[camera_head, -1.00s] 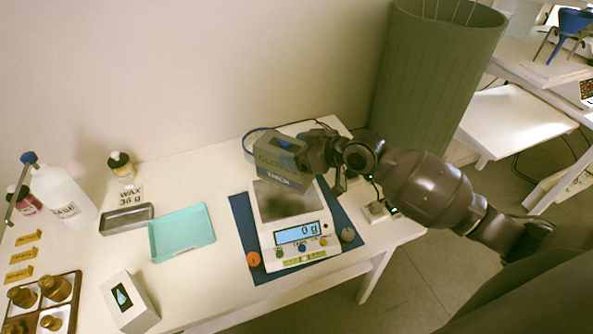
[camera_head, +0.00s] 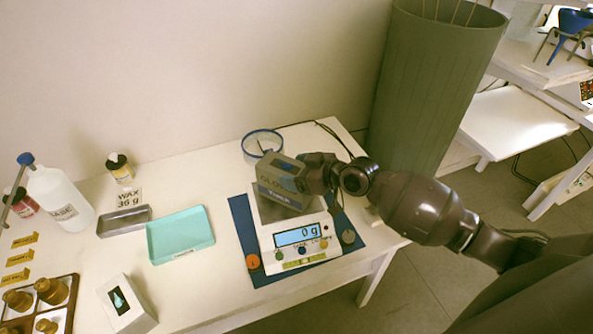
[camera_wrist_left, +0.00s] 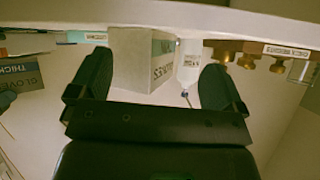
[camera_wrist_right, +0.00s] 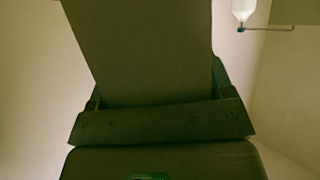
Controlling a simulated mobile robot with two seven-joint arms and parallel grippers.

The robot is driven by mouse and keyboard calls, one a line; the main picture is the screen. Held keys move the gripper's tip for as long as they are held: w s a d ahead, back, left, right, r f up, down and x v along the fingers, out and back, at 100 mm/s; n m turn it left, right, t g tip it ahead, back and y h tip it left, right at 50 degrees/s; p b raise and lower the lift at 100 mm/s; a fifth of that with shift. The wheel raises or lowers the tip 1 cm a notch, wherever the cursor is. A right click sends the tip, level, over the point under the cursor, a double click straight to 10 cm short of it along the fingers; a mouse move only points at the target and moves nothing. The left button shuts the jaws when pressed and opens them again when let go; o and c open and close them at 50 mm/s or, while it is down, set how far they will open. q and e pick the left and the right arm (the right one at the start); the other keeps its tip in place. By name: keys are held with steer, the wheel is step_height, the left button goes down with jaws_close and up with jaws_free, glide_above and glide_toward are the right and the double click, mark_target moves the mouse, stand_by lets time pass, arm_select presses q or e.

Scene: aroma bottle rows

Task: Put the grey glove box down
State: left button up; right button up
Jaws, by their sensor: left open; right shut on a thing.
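The grey glove box (camera_head: 281,175), with a blue lower band, is held by my right gripper (camera_head: 305,174) over the pan of the white scale (camera_head: 262,238). The scale's display reads 0 g. I cannot tell whether the box touches the pan, which it partly hides. In the right wrist view the box (camera_wrist_right: 145,50) is a plain dark face filling the space between the fingers. My left gripper (camera_wrist_left: 155,88) is open, seen only in its own wrist view. A pale box (camera_wrist_left: 142,58) shows beyond its fingers, apart from them as far as I can tell.
The scale stands on a blue mat (camera_head: 240,215). A teal tray (camera_head: 180,235), grey tray (camera_head: 124,220) and white box (camera_head: 126,303) are to the left. A tall green bin (camera_head: 430,85) stands beyond the table's right end.

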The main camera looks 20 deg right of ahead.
steer(key=shift+f, duration=0.1)
steer(key=o, duration=1.6)
steer(key=shift+o, duration=0.2)
steer(key=shift+r, duration=0.2)
steer(key=v, duration=1.2)
steer(key=s+d+f+m+t+h, duration=0.1)
steer(key=s+f+m+h, duration=0.6)
steer(key=s+f, duration=1)
step_height(320, 180, down, 2)
steer(key=shift+d+f+h, duration=0.1)
steer(key=shift+d+h, duration=0.15)
steer(key=shift+h, duration=0.85)
steer(key=shift+s, duration=0.15)
